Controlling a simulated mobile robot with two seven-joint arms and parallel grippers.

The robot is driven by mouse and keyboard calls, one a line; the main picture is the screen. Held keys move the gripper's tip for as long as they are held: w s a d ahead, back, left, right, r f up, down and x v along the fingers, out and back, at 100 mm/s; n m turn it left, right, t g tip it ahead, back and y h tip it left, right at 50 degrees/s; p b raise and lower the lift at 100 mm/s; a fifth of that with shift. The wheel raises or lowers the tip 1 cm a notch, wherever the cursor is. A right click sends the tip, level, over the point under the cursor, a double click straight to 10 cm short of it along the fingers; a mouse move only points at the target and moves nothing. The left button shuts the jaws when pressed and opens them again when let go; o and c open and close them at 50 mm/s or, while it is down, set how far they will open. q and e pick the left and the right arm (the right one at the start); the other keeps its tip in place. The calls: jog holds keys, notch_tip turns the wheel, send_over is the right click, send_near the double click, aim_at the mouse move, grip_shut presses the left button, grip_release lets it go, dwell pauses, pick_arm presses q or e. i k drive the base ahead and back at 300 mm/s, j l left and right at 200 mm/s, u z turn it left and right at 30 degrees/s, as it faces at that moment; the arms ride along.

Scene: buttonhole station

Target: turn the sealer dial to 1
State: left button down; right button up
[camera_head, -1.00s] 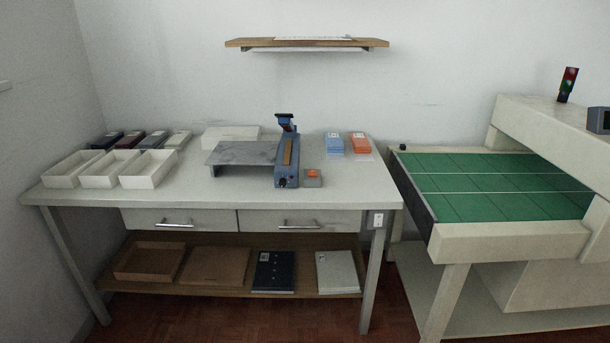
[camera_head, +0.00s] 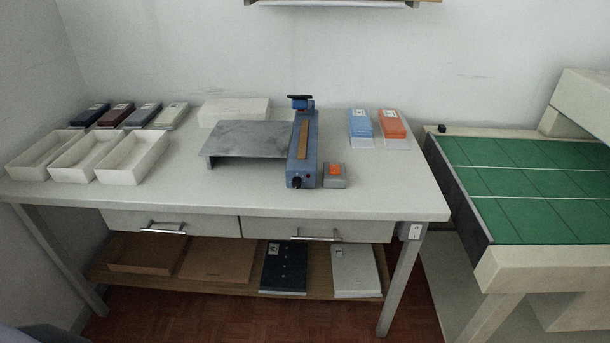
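The blue sealer (camera_head: 311,145) stands on the table right of centre, with a brown strip along its top and a dark head at its far end. A small dark round knob (camera_head: 297,182), which looks like the dial, is on its near end face. Its setting and any numbers are too small to read. Neither of my grippers is in view.
A grey metal plate (camera_head: 245,139) adjoins the sealer's left side. A grey box with an orange button (camera_head: 334,170) stands close on its right. Three white trays (camera_head: 130,175) are at left. Blue and orange packs (camera_head: 390,123) lie at back right. The table's front edge (camera_head: 230,211) is clear.

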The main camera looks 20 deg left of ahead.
aim_at(296, 181)
jog(key=i+j+z, duration=0.15)
jog(key=j, duration=0.2)
jog(key=i+j+z, duration=0.15)
jog(key=j, duration=0.25)
jog(key=j+z, duration=0.2)
jog(key=j, duration=0.55)
